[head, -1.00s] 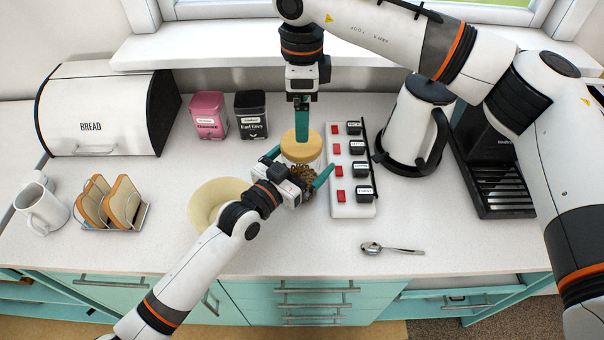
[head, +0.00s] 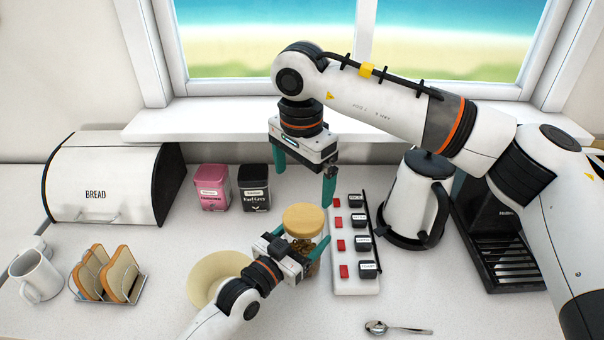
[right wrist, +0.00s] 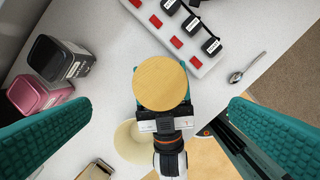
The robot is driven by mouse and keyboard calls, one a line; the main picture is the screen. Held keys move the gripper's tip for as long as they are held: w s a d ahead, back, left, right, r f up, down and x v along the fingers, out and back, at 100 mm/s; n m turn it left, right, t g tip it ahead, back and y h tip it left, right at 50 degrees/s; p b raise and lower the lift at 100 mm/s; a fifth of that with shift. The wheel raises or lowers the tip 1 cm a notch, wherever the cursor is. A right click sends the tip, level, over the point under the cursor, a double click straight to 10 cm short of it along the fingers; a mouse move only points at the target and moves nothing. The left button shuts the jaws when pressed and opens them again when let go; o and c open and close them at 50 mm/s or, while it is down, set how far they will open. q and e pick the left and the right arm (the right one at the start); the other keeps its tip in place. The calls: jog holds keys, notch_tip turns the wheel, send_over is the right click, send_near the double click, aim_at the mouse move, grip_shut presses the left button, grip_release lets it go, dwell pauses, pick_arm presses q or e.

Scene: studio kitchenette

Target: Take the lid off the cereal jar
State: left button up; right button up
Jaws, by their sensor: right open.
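The cereal jar (head: 304,246) is a clear jar with brown contents, upright on the counter. Its round wooden lid (head: 304,219) sits on top and shows from above in the right wrist view (right wrist: 160,83). My left gripper (head: 302,241) has its fingers on both sides of the jar body and appears shut on it; the far finger is partly hidden. My right gripper (head: 304,180) is open and empty above the lid, its teal fingers spread wide, pointing down and apart from the lid.
A white strip (head: 345,283) with red switches and black plugs lies just right of the jar. A cream bowl (head: 205,283) is close on the left. Pink (head: 212,187) and black (head: 254,187) tins stand behind left. A kettle (head: 408,205) and a spoon (head: 398,329) are right.

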aim_at(304, 216)
jog(key=f+n, duration=0.2)
jog(key=f, duration=0.1)
jog(key=f+n, duration=0.2)
jog(key=f, duration=0.1)
jog(key=f+n, duration=0.3)
jog(key=f, duration=0.1)
jog(key=shift+w+t, duration=0.3)
jog(key=shift+w, duration=0.05)
jog(key=c, duration=1.1)
jog(key=shift+c, duration=0.2)
jog(key=shift+r, duration=0.25)
jog(key=shift+r, duration=0.95)
